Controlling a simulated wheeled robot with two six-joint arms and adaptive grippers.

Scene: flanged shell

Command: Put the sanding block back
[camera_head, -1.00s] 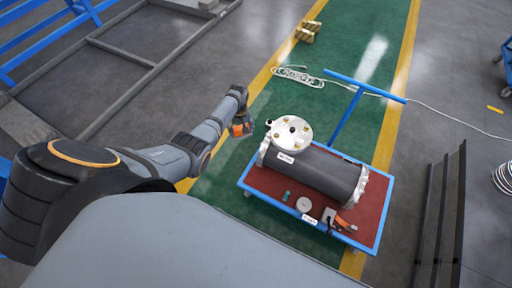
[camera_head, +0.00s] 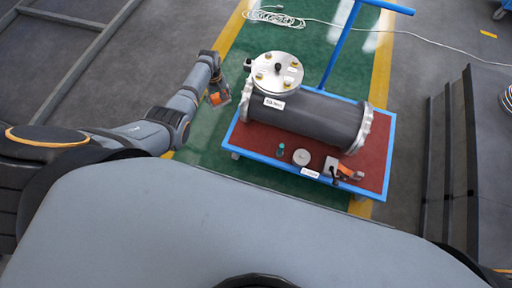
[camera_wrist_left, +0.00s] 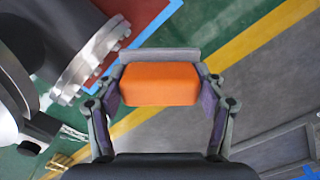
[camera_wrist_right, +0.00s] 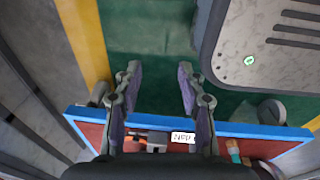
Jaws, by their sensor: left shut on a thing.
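The sanding block, orange with a grey layer along its far side (camera_wrist_left: 160,84), is held between the fingers of my left gripper (camera_wrist_left: 160,92). In the head view, my left gripper (camera_head: 222,92) is left of the flanged shell (camera_head: 305,114), over the green floor, clear of the cart. The shell is a dark grey cylinder with pale end flanges and a round bolted cover (camera_head: 277,71). It lies on the red top of a blue-framed cart (camera_head: 381,165). My right gripper (camera_wrist_right: 160,72) is open and empty in the right wrist view; the head view does not show it.
The cart's blue handle (camera_head: 340,45) rises behind. Dark panels (camera_head: 460,150) stand right. A white cable (camera_head: 275,17) lies behind.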

